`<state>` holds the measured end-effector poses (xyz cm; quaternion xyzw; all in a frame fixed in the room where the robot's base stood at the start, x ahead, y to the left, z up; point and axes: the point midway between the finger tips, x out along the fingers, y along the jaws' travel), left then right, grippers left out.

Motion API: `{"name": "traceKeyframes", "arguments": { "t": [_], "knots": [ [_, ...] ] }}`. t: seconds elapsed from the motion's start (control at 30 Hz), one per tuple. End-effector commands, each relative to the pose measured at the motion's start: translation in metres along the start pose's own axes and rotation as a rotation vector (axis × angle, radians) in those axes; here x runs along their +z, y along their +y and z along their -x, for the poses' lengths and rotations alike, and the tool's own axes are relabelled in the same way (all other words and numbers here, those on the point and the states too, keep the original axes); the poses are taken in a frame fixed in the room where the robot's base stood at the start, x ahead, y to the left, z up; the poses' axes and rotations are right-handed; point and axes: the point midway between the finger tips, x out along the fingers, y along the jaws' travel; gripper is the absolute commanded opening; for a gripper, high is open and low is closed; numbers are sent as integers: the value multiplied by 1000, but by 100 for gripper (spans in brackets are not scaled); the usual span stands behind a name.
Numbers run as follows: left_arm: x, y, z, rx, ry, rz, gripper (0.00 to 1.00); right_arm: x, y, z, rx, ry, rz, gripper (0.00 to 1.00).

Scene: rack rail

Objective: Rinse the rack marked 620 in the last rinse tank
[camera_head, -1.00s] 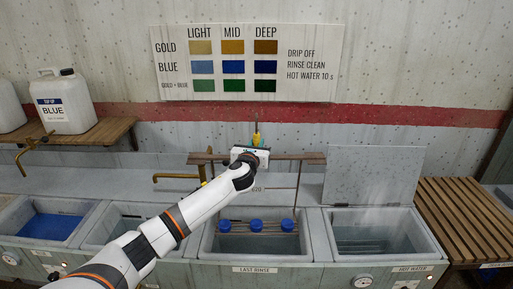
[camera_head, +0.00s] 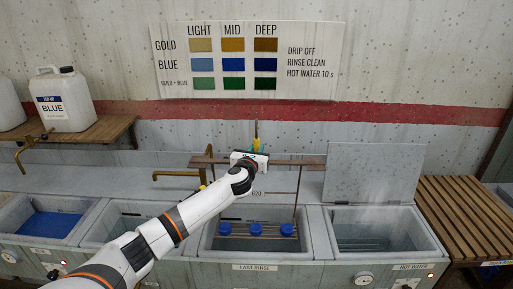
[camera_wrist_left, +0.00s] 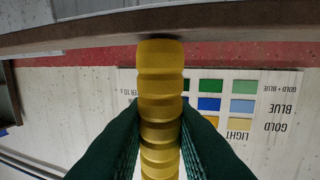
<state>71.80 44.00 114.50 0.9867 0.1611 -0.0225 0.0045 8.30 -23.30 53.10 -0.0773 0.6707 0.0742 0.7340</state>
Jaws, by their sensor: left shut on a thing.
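The rack marked 620 hangs upright in the head view, with a brown crossbar (camera_head: 298,162), thin rods, a 620 mark and several blue round pieces (camera_head: 257,230) on its lower shelf. That lower part is inside the opening of the last rinse tank (camera_head: 255,256), labelled LAST RINSE. My left gripper (camera_head: 255,144) is shut on the rack's ribbed yellow handle above the crossbar. In the left wrist view the handle (camera_wrist_left: 160,105) stands between the two dark green fingers. The arm hides part of the rack and the tank's left side. My right gripper is not in view.
The hot water tank (camera_head: 380,240) with a raised lid (camera_head: 375,172) is to the right, then a slatted wooden bench (camera_head: 470,215). Other tanks, one holding blue liquid (camera_head: 45,226), lie left. A brass tap (camera_head: 180,174) is behind the arm.

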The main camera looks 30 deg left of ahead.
Motion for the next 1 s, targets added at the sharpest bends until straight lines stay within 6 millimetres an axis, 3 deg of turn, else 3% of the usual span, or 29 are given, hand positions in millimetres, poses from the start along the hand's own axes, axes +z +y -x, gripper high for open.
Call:
{"name": "traceKeyframes", "arguments": {
  "t": [0.03,1.0],
  "knots": [
    [10,0,-1,0,4,1,0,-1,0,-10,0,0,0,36],
    [138,0,-6,0,3,1,0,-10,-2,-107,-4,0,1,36]
  ]
}}
